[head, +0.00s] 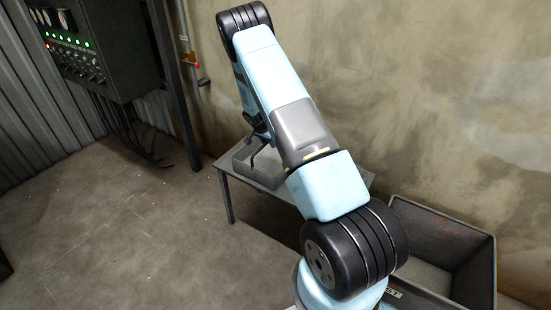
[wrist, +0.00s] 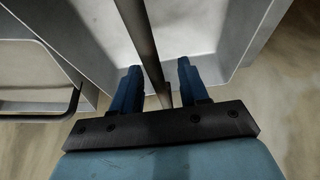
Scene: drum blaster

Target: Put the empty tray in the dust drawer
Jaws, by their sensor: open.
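A grey, open-topped tray (head: 243,170) sits on a small table in the head view, partly hidden by my arm. My gripper (head: 257,128) is at the tray, small and mostly hidden behind the arm there. In the wrist view my gripper (wrist: 158,68) is open, its two blue fingers apart over a pale grey open container (wrist: 210,30), whose visible inside looks empty. A narrow dark bar (wrist: 146,45) runs between the fingers; I cannot tell whether they touch it. I cannot make out a dust drawer for certain.
The small table (head: 225,168) stands by the wall. A large grey bin (head: 470,265) is at the lower right. A control cabinet (head: 100,50) hangs at the upper left. In the wrist view a dark bent handle (wrist: 72,108) is at the left.

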